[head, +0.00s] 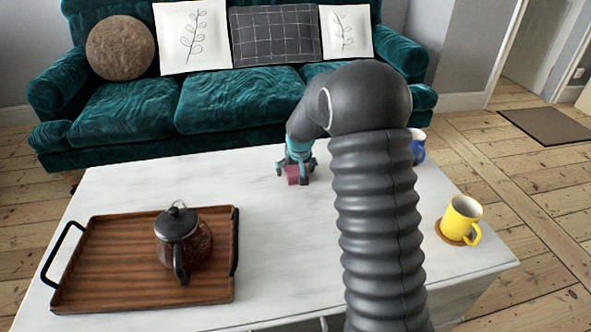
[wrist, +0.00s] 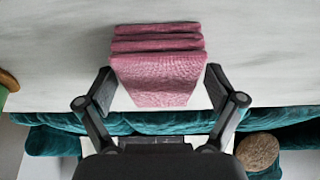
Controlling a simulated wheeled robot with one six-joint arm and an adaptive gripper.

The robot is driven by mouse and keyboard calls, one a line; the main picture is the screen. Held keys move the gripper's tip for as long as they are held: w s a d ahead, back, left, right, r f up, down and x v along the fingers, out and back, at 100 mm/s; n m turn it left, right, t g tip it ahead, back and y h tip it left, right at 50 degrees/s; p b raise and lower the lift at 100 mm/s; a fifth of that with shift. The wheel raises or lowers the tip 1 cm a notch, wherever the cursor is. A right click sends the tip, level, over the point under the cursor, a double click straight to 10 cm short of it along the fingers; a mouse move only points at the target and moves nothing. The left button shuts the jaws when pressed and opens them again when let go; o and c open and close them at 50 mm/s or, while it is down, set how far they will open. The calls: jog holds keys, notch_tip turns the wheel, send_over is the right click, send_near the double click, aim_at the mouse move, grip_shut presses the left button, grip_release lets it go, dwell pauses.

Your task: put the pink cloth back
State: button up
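The pink cloth (head: 293,174) is a small folded stack on the white table (head: 262,215), left of my arm and toward the sofa side. In the wrist view the pink cloth (wrist: 158,75) shows several folded layers and a textured broad face. My gripper (head: 298,160) is over the cloth, pointing down. In the wrist view my gripper (wrist: 160,82) is open, with one finger on each side of the cloth. The fingertips are close to its side edges, and pale gaps show beside its lower part. Whether the tips touch it is hard to tell.
A wooden tray (head: 110,286) with black handles holds a dark teapot (head: 183,240) at the left. A yellow mug (head: 461,217) stands on a round coaster at the right. A blue mug (head: 418,146) is partly behind my arm. The green sofa (head: 235,100) stands beyond the table.

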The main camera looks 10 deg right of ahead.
jog(key=shift+r, duration=0.1)
jog(key=shift+r, duration=0.25)
jog(key=s+r, duration=1.3)
jog(key=r, duration=0.4)
jog(key=s+r+t, duration=0.1)
jog(key=s+r, duration=0.1)
jog(key=s, duration=2.6)
jog(key=shift+s+r, duration=0.15)
